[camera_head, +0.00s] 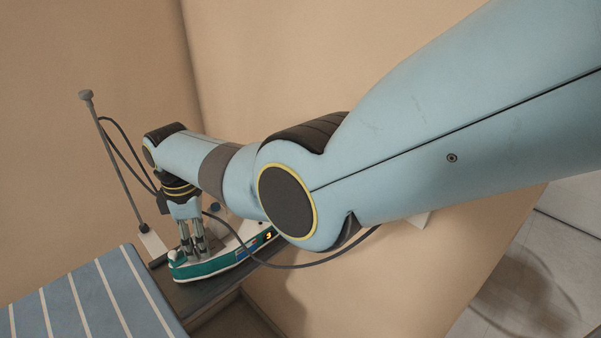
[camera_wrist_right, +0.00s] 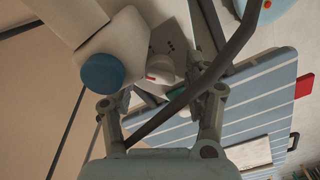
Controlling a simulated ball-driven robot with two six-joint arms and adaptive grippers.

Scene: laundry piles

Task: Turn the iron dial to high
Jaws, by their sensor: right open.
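The teal and white iron (camera_head: 212,266) sits on a dark rest at the end of the ironing board. A small lit orange figure, like a 3, shows on its side. In the right wrist view a pale round dial (camera_wrist_right: 160,68) with a red mark is by the fingers, near small dark marks on the white body. A blue cap (camera_wrist_right: 102,73) is to its left. My right gripper (camera_head: 193,250) points down over the iron with its fingers open around or beside the dial; contact is unclear. In the head view it hides the dial. My left gripper is out of view.
The blue-and-white striped ironing board (camera_head: 90,301) is at lower left. A thin grey pole (camera_head: 117,160) with a dark cord stands behind the iron. Beige walls are close behind. My right arm covers much of the head view. A red piece (camera_wrist_right: 304,86) is at the board's edge.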

